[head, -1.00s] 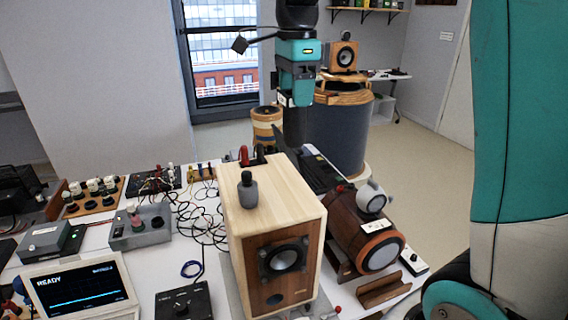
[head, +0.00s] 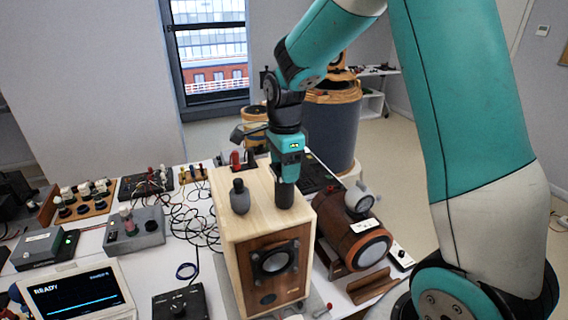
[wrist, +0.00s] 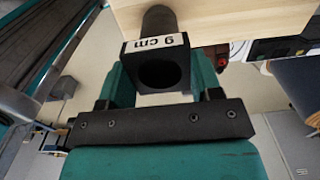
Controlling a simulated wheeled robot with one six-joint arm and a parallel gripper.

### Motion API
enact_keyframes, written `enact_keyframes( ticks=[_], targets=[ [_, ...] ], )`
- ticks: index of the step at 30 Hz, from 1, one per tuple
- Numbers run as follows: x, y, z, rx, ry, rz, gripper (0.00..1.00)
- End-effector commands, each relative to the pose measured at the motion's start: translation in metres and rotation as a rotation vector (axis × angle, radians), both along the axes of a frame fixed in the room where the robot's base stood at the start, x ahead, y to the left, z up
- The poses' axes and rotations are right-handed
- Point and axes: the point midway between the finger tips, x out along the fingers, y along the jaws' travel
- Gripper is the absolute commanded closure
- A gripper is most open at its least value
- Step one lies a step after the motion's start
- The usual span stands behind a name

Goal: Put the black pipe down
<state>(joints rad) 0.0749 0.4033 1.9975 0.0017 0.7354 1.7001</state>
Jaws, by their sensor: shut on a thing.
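My gripper (head: 287,163) is shut on the black pipe (head: 284,194) over the top of the pale wooden speaker box (head: 262,203). The pipe hangs upright below the fingers. Its lower end is at or very near the box top; I cannot tell whether it touches. In the wrist view, the pipe's square end (wrist: 161,69) with a white "9 cm" label is between the teal fingers, and the pale wood lies beyond it.
A brown wooden cylinder (head: 349,243) lies to the right. Cables (head: 199,222) crowd the table at left.

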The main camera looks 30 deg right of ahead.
Motion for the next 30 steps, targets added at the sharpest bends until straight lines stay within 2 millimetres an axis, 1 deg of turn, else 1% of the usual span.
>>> enact_keyframes(
  ticks=[2,3,5,6,14,17,20,27,30],
  targets=[
    [0.0,0.0,-0.001,0.0,0.002,0.0,0.7],
    [0.0,0.0,-0.001,0.0,0.002,0.0,0.32],
    [0.0,0.0,-0.001,0.001,0.003,0.0,0.18],
    [0.0,0.0,-0.001,0.001,0.003,0.0,0.16],
    [0.0,0.0,0.0,0.0,0.001,0.0,0.16],
    [0.001,0.0,0.006,-0.001,-0.003,0.0,0.16],
    [0.001,0.0,0.02,0.0,-0.006,0.0,0.16],
    [0.0,0.0,0.072,0.0,-0.006,0.0,0.16],
    [0.0,0.0,0.092,0.0,-0.005,0.0,0.16]
  ],
)
